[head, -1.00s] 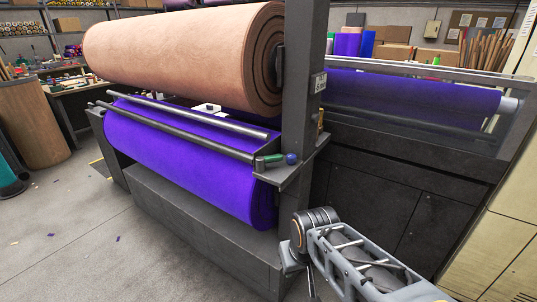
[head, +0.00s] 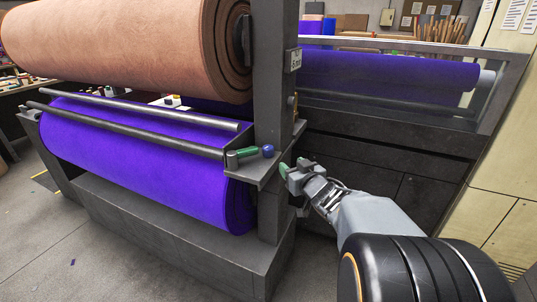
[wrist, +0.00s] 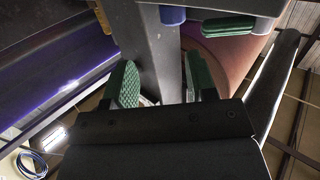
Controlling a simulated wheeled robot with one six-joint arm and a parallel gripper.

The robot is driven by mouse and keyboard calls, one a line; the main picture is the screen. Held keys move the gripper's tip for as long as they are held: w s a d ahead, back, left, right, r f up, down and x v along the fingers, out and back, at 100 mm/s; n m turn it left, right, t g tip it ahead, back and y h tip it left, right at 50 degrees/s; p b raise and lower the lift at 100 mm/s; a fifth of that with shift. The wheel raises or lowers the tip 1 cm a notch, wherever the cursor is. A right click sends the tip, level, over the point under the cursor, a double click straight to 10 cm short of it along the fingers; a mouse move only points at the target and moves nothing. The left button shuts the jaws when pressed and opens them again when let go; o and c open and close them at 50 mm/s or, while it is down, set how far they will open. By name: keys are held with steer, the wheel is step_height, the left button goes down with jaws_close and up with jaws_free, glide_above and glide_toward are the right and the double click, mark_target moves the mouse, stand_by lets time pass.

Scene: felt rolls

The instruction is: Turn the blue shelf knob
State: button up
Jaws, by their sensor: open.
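The blue shelf knob (head: 268,151) is a small round ball at the end of the small grey shelf (head: 262,170) by the dark post. It also shows at the top of the wrist view (wrist: 173,15). My gripper (head: 287,168) is just right of the knob and slightly lower in the head view, apart from it. In the wrist view its green-padded fingers (wrist: 163,82) are spread with nothing between them, and the knob lies beyond the tips. A green cylinder (head: 241,157) sits left of the knob and also shows in the wrist view (wrist: 229,26).
The dark post (head: 273,95) stands behind the shelf. A purple felt roll (head: 140,150) and a large tan roll (head: 130,45) lie on the left. A dark cabinet (head: 400,170) with a second purple roll (head: 390,78) stands behind my arm.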

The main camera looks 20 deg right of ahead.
mark_target(269, 147)
steer(key=w+y, duration=0.1)
steer(key=w, duration=0.3)
steer(key=w+a+b, duration=0.1)
steer(key=w, duration=0.4)
steer(key=w+a+n+y, duration=0.1)
steer(key=w, duration=0.3)
steer(key=shift+w+t+y+b, duration=0.15)
steer(key=shift+t+y+b, duration=0.15)
steer(key=shift+t+b, duration=0.1)
steer(key=shift+c, duration=0.5)
steer(key=c, duration=0.6)
steer(key=shift+o, duration=0.2)
steer(key=shift+r+p, duration=0.1)
steer(key=shift+p, duration=0.2)
steer(key=shift+r+n+y+p, duration=0.1)
steer(key=shift+n+y+p, duration=0.2)
steer(key=shift+p, duration=0.15)
